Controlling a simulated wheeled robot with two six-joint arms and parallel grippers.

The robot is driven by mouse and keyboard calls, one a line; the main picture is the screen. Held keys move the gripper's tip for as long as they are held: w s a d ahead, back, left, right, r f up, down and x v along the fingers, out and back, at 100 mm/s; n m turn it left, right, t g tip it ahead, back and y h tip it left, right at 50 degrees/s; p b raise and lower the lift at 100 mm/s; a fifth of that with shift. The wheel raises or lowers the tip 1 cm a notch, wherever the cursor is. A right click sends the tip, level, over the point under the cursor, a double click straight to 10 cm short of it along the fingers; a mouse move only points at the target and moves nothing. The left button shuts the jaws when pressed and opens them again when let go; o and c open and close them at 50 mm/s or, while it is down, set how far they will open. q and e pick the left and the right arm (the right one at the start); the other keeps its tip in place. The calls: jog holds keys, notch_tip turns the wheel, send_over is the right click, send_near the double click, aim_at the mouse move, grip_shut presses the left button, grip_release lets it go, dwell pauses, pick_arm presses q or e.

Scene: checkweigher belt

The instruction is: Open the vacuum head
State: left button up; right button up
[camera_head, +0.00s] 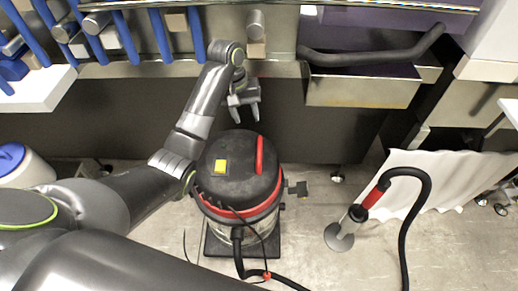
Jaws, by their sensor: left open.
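The vacuum stands upright on a dark base on the floor, near the middle of the head view. Its round black vacuum head (233,181) sits on the body with a red band around its lower edge. My right gripper is not in view.
A conveyor with blue bars (163,38) and several small blocks runs along the back left. A metal bin (362,90) is at the back right. The vacuum hose (404,240) and red-gripped wand (357,212) stand at the right. Open floor lies between wand and vacuum.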

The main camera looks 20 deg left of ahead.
pick_arm(q)
jog(key=b, duration=0.8)
send_near(258, 152)
jog(key=f, duration=0.3)
jog(key=d+f, duration=0.1)
jog(key=f, duration=0.1)
jog(key=d+f, duration=0.1)
jog(key=f, duration=0.2)
jog(key=shift+w+f, duration=0.15)
jog(key=shift+f, duration=0.2)
jog(key=shift+c, duration=0.3)
grip_shut()
